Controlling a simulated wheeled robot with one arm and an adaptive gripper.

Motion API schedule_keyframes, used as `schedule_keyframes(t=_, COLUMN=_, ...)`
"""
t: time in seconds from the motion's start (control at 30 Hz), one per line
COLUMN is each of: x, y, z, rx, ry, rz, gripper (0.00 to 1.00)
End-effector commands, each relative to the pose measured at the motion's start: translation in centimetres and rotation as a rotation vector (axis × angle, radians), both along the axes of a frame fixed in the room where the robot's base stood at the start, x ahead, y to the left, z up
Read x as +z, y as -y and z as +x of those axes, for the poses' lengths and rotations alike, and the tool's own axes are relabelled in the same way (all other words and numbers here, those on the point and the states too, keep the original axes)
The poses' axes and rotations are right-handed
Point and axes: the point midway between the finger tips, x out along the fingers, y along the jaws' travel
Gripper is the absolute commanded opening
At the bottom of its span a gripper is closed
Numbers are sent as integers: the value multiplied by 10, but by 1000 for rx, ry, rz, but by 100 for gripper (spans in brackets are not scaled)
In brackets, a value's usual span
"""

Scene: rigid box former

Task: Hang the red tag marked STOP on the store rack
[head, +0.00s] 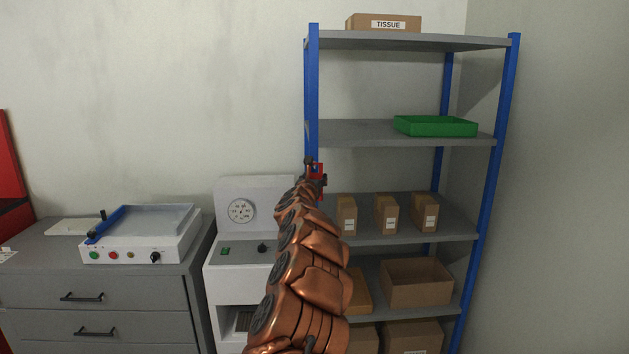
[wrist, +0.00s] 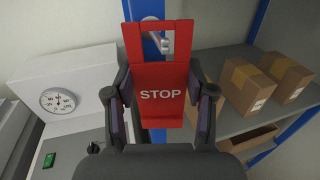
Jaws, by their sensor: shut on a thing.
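The red tag marked STOP (wrist: 160,110) is upright between the two fingers of my gripper (wrist: 160,92) in the wrist view. The gripper is shut on its sides. The tag has a window in its upper part, and a grey metal hook (wrist: 165,46) shows in that window. I cannot tell whether the hook passes through it or lies behind it. In the head view the tag (head: 316,170) is small, at the front left blue post of the store rack (head: 312,90), with my gripper (head: 314,178) around it. My arm hides the lower post there.
Brown boxes (wrist: 246,86) stand on the rack shelf right of the tag. A green tray (head: 436,126) and a TISSUE box (head: 383,23) are higher up. A white machine with a dial (head: 240,211) stands close on the left, beside a grey drawer cabinet (head: 130,300).

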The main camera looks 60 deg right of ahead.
Motion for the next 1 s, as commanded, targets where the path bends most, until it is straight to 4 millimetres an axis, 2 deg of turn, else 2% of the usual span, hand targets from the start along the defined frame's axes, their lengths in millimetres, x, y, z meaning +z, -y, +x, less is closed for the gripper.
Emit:
schedule_keyframes(t=0.3, x=0, y=0, z=0, rx=0, ry=0, rz=0, gripper=31)
schedule_keyframes(t=0.33, x=0, y=0, z=0, rx=0, ry=0, rz=0, gripper=56)
schedule_keyframes(t=0.6, x=0, y=0, z=0, rx=0, ry=0, rz=0, gripper=84)
schedule_keyframes(t=1.0, x=0, y=-1, z=-1, rx=0, ry=1, rz=0, gripper=84)
